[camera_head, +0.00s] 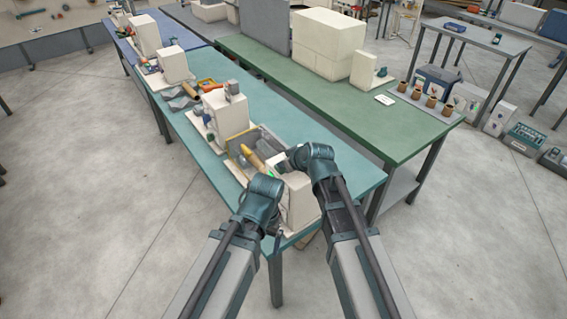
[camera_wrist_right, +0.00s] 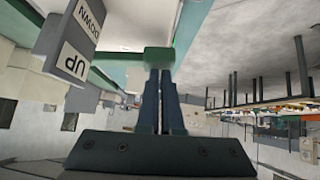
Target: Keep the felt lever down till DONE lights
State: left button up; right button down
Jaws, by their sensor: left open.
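The cream spiral winder housing (camera_head: 301,200) stands at the near end of the teal bench, partly hidden behind my arms. My left gripper (camera_head: 277,232) is low at the housing's near left side and open; its fingers are small and mostly hidden. My right gripper (camera_head: 284,164) is over the housing's upper left edge. In the right wrist view its fingers (camera_wrist_right: 160,98) are close together, with their tips against a small green block (camera_wrist_right: 158,58), which may be the felt lever. I see no clear grip around it. No DONE light can be made out.
A grey block marked UP and DOWN (camera_wrist_right: 72,42) is close to the right gripper. A tan cone (camera_head: 251,157) lies left of the housing. Other cream machines (camera_head: 228,113) stand farther along the teal bench (camera_head: 330,172). A green bench (camera_head: 300,82) runs behind.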

jog(key=shift+s+r+p, duration=0.1)
jog(key=shift+r+p, duration=0.2)
jog(key=w+a+r+p+v, duration=0.1)
jog(key=p+v, duration=0.9)
jog(key=v, duration=0.2)
jog(key=shift+a+r, duration=0.2)
jog(key=shift+r, duration=0.2)
jog(key=s+d+f+m+g+h+b, duration=0.1)
jog(key=s+f+m+g+h+b, duration=0.1)
jog(key=s+f+b, duration=0.7)
jog(key=s+d+f+m+g+h+b, duration=0.1)
jog(key=s+f+g+h+b, duration=0.3)
jog(key=s+f+b, duration=0.5)
notch_tip(320, 180, down, 7)
jog(key=shift+d+r+m+g, duration=0.1)
jog(key=shift+d+m+g, duration=0.45)
jog(key=shift+g, duration=0.55)
